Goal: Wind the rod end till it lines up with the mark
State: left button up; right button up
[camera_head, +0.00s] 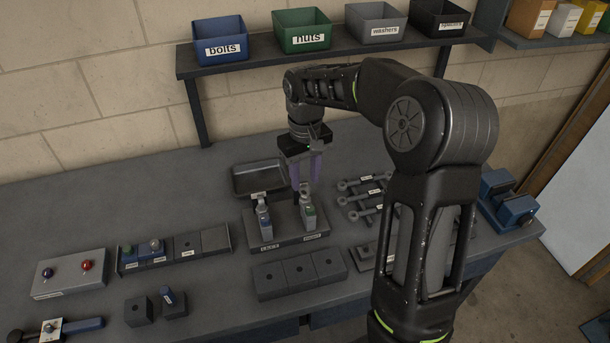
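A dark fixture block (287,240) stands mid-bench with two upright grey rod ends. The left rod end (264,218) carries a small blue mark, and the right rod end (308,214) a small green mark. Labels on the block's front face are too small to read surely. My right gripper (306,184) points down over the right rod end. Its two purple fingers are apart, with their tips around the height of that rod end's eye. I cannot tell whether they touch it. My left gripper is out of view.
A dark tray (258,180) lies behind the fixture. Several rod ends (362,197) lie to its right, partly behind my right arm. Dark blocks (300,273) stand in front. A shelf (330,54) with labelled bins runs above. A two-knob box (69,274) sits at left.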

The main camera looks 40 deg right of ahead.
jog(key=m, duration=0.5)
jog(key=shift+m, duration=0.7)
jog(key=m+p, duration=0.1)
jog(key=m, duration=0.3)
jog(key=shift+r+m, duration=0.1)
jog(key=shift+m, duration=1.1)
jog(key=shift+m, duration=0.6)
jog(key=m, duration=0.6)
jog(key=shift+m, duration=0.3)
